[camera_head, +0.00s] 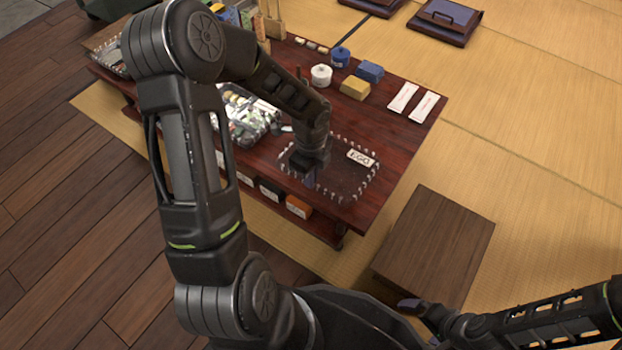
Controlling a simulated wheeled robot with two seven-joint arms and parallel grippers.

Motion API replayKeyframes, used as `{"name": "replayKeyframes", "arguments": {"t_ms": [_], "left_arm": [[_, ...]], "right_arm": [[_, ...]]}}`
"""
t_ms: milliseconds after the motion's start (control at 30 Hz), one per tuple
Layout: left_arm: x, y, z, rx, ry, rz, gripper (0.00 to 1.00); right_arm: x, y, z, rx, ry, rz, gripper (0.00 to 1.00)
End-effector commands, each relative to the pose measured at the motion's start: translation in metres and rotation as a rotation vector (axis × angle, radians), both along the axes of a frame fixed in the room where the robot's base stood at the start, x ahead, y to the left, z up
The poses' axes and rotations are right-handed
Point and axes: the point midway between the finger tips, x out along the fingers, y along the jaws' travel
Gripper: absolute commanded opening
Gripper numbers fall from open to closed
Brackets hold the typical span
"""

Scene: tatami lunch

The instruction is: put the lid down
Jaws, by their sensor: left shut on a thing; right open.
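The lid (345,182) is a clear, rectangular sheet with pale clip-like marks along its edge and a white label (361,157) near its far right corner. It lies flat at the front right of the dark red table (405,130); I cannot tell whether it touches the top. My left gripper (311,180) points down and is shut on the lid near its left part, its fingers partly hidden by its own wrist. My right gripper (408,304) is open and empty, low over the front edge of the brown stool, apart from the lid.
A clear container (245,118) with mixed contents stands left of the lid, partly behind my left arm. A white pot (321,75), yellow block (355,87), blue box (370,71) and white packets (403,97) sit farther back. A brown stool (437,235) stands at right.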

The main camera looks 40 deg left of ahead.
Motion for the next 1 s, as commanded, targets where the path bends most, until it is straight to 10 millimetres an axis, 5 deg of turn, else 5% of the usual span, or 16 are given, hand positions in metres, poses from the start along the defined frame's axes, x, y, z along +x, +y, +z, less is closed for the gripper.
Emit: {"name": "replayKeyframes", "arguments": {"t_ms": [333,633,1000], "left_arm": [[0.0003,0.0,-0.0027,0.0,-0.001,0.0,0.0],[0.0003,0.0001,-0.0018,0.0,-0.001,0.0,0.28],[0.0005,0.0002,0.0061,0.001,-0.002,0.0,0.28]], "right_arm": [[0.0005,0.0002,-0.0014,0.0,-0.001,0.0,1.0],[0.0006,0.0001,-0.0005,0.0,-0.001,0.0,1.0],[0.0,0.0,0.0044,0.0,0.0,0.001,1.0]]}}
